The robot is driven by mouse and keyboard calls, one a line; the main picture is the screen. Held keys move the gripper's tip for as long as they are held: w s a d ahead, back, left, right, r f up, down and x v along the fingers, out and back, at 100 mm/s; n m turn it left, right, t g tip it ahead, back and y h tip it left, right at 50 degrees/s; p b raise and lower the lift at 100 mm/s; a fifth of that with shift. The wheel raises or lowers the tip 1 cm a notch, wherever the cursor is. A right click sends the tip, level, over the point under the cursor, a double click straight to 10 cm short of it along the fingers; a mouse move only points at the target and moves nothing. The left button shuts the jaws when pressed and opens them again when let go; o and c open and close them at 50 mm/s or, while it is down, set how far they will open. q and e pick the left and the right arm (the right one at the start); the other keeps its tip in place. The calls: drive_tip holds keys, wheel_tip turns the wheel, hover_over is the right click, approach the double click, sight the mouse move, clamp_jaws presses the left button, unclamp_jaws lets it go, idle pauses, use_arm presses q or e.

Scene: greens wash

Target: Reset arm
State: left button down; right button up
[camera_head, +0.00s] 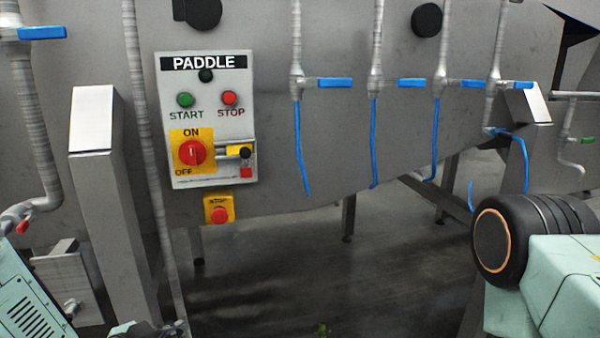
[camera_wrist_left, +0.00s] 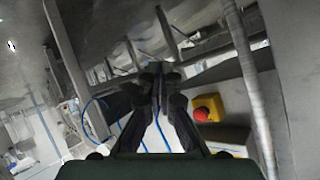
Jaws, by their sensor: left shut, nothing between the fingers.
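My left gripper (camera_head: 150,329) shows only in part at the bottom edge of the head view, below the paddle control panel (camera_head: 206,120). In the left wrist view its dark fingers (camera_wrist_left: 157,72) are together at the tips, with nothing between them. My right gripper is out of view; only a mint-green and black part of my right arm shows at the lower right of the head view. The panel has a green start button (camera_head: 185,99), a red stop button (camera_head: 229,98) and a red rotary switch (camera_head: 192,153) on a yellow plate.
A yellow box with a red stop button (camera_head: 219,214) hangs below the panel; it also shows in the left wrist view (camera_wrist_left: 203,112). Grey metal legs (camera_head: 110,200) and vertical pipes (camera_head: 137,120) stand near my left arm. Blue-handled valves (camera_head: 335,83) line the tank. Dark floor (camera_head: 300,270) is open below.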

use_arm(q)
drive_tip(key=s+f+n+g+y+b, duration=0.1)
drive_tip(key=s+f+n+g+b, duration=0.1)
drive_tip(key=s+f, duration=0.5)
drive_tip(key=s+d+f+n+g+y+b, duration=0.1)
drive_tip(key=s+f+g, duration=0.4)
drive_tip(key=s, duration=1)
drive_tip(key=s+d+f+n+g+y+b, duration=0.1)
drive_tip(key=s+f+n+g+b, duration=0.2)
drive_tip(key=s+f, duration=0.7)
drive_tip(key=shift+s+d+f+n+g+y, duration=0.35)
drive_tip(key=shift+s+n+g, duration=0.35)
drive_tip(key=shift+s+n, duration=0.45)
drive_tip(key=shift+a+r, duration=0.1)
drive_tip(key=shift+a, duration=0.1)
